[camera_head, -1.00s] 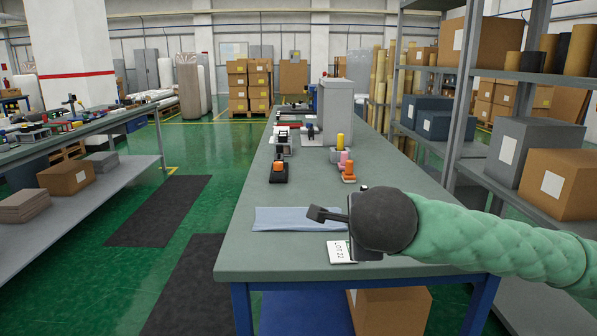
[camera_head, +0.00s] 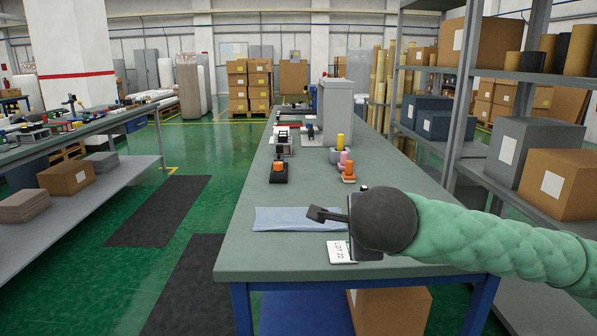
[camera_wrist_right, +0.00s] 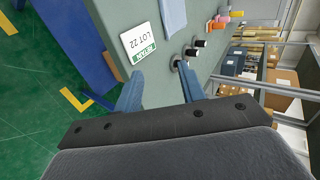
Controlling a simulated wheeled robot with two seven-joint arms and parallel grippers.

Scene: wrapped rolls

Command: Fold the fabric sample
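The fabric sample (camera_head: 282,220) is a light blue cloth lying flat near the front of the grey-green table (camera_head: 290,258). Part of it also shows at the top of the right wrist view (camera_wrist_right: 173,14). My right gripper (camera_head: 327,214) reaches in from the right, its tip over or beside the cloth's right end; the cloth's right end is partly hidden. In the right wrist view its two blue fingers (camera_wrist_right: 158,88) stand apart with nothing between them. A white "LOT 22" card (camera_head: 340,252) lies in front of the cloth, also seen in the right wrist view (camera_wrist_right: 141,42). My left gripper is not in view.
A shelf rack (camera_head: 466,100) stands right. The table left of the card is clear.

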